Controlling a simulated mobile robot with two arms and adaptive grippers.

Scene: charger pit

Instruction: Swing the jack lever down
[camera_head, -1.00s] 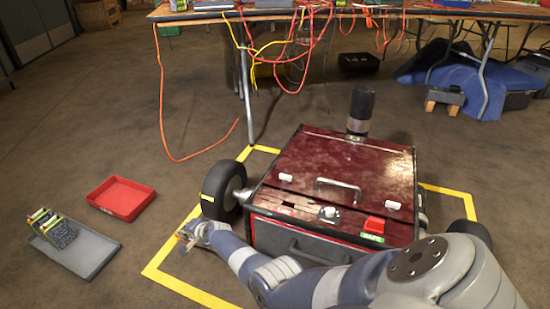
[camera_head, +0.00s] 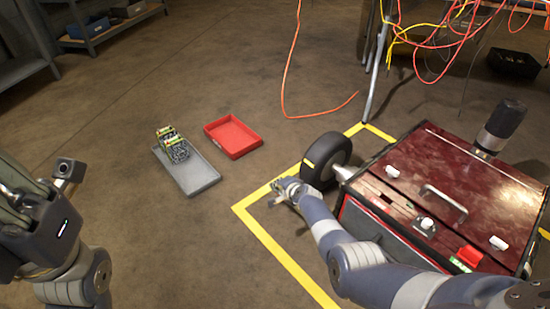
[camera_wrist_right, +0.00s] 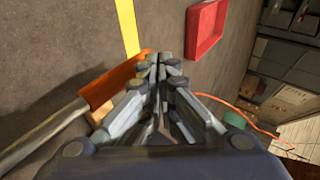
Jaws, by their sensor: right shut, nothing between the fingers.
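The dark red machine (camera_head: 455,185), with a black wheel (camera_head: 333,150), stands at right in the head view. A grey rod with a flat orange end (camera_wrist_right: 118,82), seemingly the jack lever, lies left of my right gripper in the right wrist view. My right gripper (camera_head: 279,187) is beside the wheel, low over the yellow line. Its fingers (camera_wrist_right: 158,58) are shut with nothing between them. The orange end is close beside them; I cannot tell whether they touch. In the head view the lever is mostly hidden. My left gripper (camera_head: 40,215) is at the left edge, its fingers unclear.
A red tray (camera_head: 233,137) and a grey tray (camera_head: 190,175) holding green-edged parts lie on the floor at left of the machine. Yellow tape (camera_head: 290,262) marks the floor around it. Cables (camera_head: 440,40) hang at upper right. Shelves stand at upper left.

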